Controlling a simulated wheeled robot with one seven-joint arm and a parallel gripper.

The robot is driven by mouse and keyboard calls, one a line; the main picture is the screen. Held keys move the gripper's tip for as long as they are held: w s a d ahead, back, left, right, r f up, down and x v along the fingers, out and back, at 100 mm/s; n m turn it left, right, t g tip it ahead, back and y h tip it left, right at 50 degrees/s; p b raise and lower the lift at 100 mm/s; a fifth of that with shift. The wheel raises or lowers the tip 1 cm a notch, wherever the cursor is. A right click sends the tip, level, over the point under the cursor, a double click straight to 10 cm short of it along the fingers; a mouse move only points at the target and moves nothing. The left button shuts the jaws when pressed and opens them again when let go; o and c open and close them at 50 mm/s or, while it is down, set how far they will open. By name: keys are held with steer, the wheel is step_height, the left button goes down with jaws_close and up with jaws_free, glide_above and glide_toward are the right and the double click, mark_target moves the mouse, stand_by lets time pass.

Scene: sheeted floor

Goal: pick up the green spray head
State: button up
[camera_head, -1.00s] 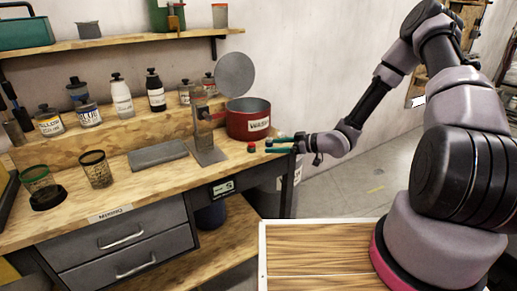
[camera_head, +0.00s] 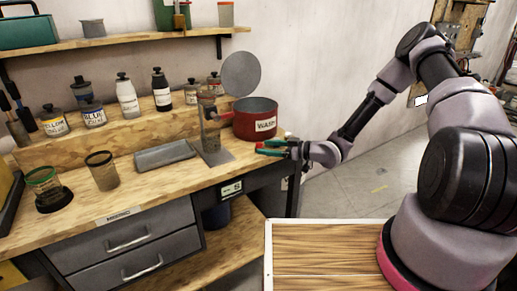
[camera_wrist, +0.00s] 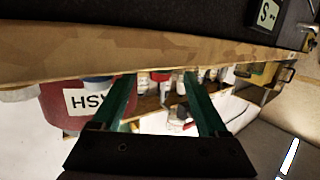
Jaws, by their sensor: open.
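No green spray head can be made out for certain. A green object (camera_head: 181,16) stands on the upper shelf in the head view, cut off by the top edge; its kind is unclear. My gripper (camera_head: 262,148) is at the bench's right end, in front of the red pot (camera_head: 256,120). Its two green fingers point left, apart. A small red object (camera_head: 262,145) shows at the fingertips; whether it lies between or behind them is unclear. In the wrist view my gripper (camera_wrist: 160,76) is open, and the pot (camera_wrist: 60,105) is upside down beyond the left finger.
A metal stand (camera_head: 213,140) is left of the pot. A grey tray (camera_head: 165,155), a dark-rimmed cup (camera_head: 103,171) and a green-rimmed cup (camera_head: 44,184) are on the bench (camera_head: 140,192). Several bottles line the raised back ledge.

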mark_target(252, 149)
steer(key=x, duration=0.6)
steer(key=shift+w+a, duration=0.2)
steer(key=shift+a, duration=0.15)
jaws_close()
